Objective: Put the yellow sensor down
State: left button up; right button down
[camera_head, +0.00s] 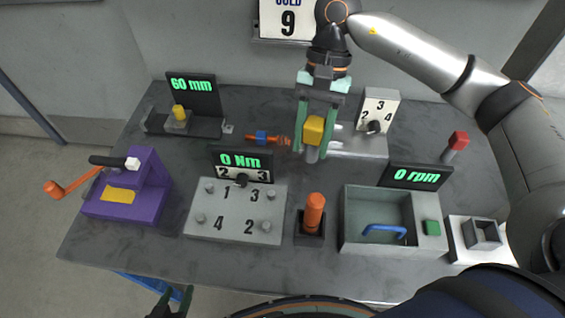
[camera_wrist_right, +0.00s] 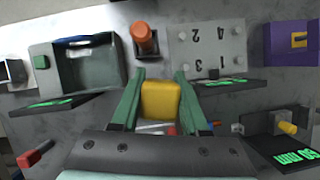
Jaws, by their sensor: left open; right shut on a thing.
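The yellow sensor (camera_head: 314,129) is a small block held between the green fingers of my right gripper (camera_head: 313,150), above the back middle of the table. A grey part shows just below it in the head view. In the right wrist view the sensor (camera_wrist_right: 160,100) sits between both fingers of the right gripper (camera_wrist_right: 160,72). I cannot tell whether anything touches it from below. My left gripper (camera_head: 172,303) is open and empty at the bottom edge of the head view, low by the table's front edge.

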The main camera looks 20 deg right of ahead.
jog(key=shift+w+a+r+m+t+y, duration=0.1)
jog(key=shift+r+m+t+y, duration=0.25)
jog(key=shift+m, duration=0.65)
jog(key=shift+r+m, duration=0.4)
jog(key=shift+m, duration=0.3)
jog(key=m, duration=0.1)
jog(key=r+m+t+y, duration=0.1)
jog(key=m, duration=0.1)
jog(key=shift+w+a+t+b, duration=0.2)
jog(key=shift+w+t+b, duration=0.05)
jog(key=shift+w+b, duration=0.1)
jog(key=m+t, duration=0.1)
jog(key=m, duration=0.2)
jog(key=shift+w+b, duration=0.2)
jog(key=shift+b, duration=0.15)
jog(key=shift+w+f+m+t+b, duration=0.1)
jog(key=shift+f+m+t+b, duration=0.1)
jog(key=shift+m+t+b, duration=0.3)
jog(key=f+m+b, duration=0.1)
jog(key=f+b, duration=0.1)
jog(key=f, duration=0.4)
jog(key=f+m+t+b, duration=0.1)
jog(key=f+m+b, duration=0.1)
jog(key=f, duration=0.4)
jog(key=f+m+b, duration=0.1)
jog(key=f+m, duration=0.1)
jog(key=f, duration=0.5)
jog(key=shift+w+d+b, duration=0.15)
jog(key=shift+w+b, duration=0.25)
